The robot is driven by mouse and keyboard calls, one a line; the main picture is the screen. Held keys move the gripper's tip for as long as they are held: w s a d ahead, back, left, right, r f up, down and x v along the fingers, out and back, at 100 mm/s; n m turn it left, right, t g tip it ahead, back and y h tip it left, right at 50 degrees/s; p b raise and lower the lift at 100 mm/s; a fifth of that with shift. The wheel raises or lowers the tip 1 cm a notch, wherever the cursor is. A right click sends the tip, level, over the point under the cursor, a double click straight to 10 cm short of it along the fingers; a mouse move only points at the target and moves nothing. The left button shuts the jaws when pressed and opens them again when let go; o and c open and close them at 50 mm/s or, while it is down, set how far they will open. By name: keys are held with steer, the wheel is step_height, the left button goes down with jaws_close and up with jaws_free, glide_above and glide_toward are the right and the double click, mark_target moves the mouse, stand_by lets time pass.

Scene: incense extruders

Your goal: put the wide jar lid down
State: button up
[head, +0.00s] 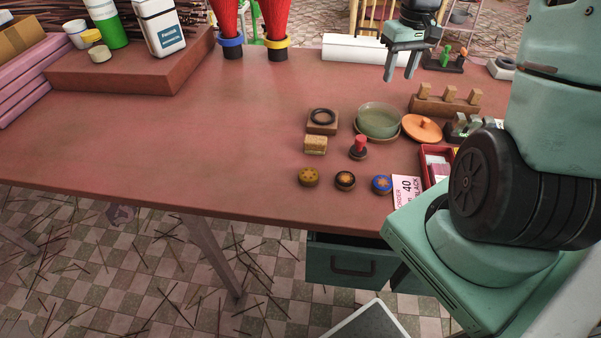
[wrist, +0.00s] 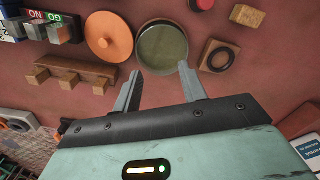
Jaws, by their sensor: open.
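The wide jar lid, an orange disc with a small knob on top, appears to lie flat on the red table to the right of the green bowl-like jar in the head view (head: 424,132). It also shows at the upper left in the wrist view (wrist: 108,37). The green jar (head: 378,121) stands on a saucer-like base, and its open top shows in the wrist view (wrist: 163,48). The lid is close beside this base; I cannot tell if they touch. My gripper (head: 400,74) is open and empty, raised above the table behind the jar and lid.
A wooden rack with several blocks (head: 445,104) stands behind the lid. A wooden piece with a black ring (head: 322,121), a red-topped stamp (head: 359,148) and several round pucks (head: 345,180) are left and in front. The table's left middle (head: 200,140) is clear.

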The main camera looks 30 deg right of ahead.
steer(key=s+a+r+n, duration=0.1)
steer(key=a+n, duration=0.2)
steer(key=a, duration=1)
steer(key=s+a+r+n, duration=0.2)
steer(key=a, duration=1.1)
steer(key=s+a+n, duration=0.5)
steer(key=s+a, duration=0.8)
steer(key=s, duration=0.2)
